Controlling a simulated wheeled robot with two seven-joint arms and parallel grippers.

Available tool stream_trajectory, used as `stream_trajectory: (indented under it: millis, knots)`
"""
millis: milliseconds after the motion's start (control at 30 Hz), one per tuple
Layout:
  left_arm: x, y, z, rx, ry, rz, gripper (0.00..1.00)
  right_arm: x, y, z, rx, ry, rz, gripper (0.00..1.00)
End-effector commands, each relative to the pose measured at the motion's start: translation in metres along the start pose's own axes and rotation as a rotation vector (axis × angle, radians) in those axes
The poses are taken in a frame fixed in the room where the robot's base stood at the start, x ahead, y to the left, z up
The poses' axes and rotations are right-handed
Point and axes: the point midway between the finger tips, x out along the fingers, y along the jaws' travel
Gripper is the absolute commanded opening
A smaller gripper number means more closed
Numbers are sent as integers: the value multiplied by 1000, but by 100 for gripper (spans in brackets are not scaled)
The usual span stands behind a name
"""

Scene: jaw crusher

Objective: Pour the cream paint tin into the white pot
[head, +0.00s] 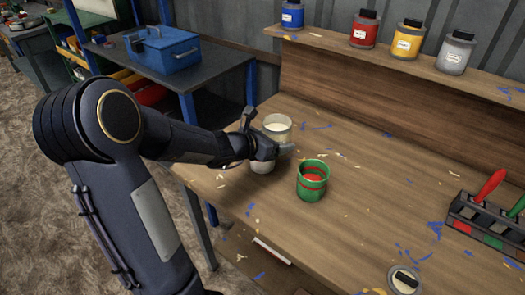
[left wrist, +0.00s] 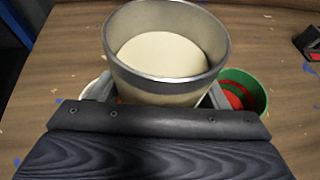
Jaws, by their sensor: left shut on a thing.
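The cream paint tin (head: 277,122) is a metal tin with cream paint inside, seen upright. My left gripper (head: 278,150) is shut on it. In the left wrist view the tin (left wrist: 165,50) fills the middle, with the jaws (left wrist: 160,97) on either side. The white pot (head: 262,167) stands on the workbench just below the gripper, mostly hidden by it. In the left wrist view only a sliver of the white pot (left wrist: 93,92) shows left of the tin. My right gripper is not in view.
A green pot (head: 312,187) with red inside stands close right of the gripper. A lid (head: 404,279) lies near the bench's front. A tool rack (head: 485,228) stands at the right. Several paint bottles line the shelf (head: 400,62). The bench middle is clear.

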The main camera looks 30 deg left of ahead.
Motion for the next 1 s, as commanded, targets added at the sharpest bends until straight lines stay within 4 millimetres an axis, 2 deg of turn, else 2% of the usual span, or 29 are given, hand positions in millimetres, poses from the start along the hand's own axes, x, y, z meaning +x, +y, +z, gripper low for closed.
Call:
stream_trajectory:
  millis: [267,733,1000]
  knots:
    - [-2,0,6,-1,-3,-2,29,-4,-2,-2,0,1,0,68]
    - [-19,0,47,-2,-5,-2,29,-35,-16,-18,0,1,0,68]
    - [-20,0,49,-2,-3,-2,29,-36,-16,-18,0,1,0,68]
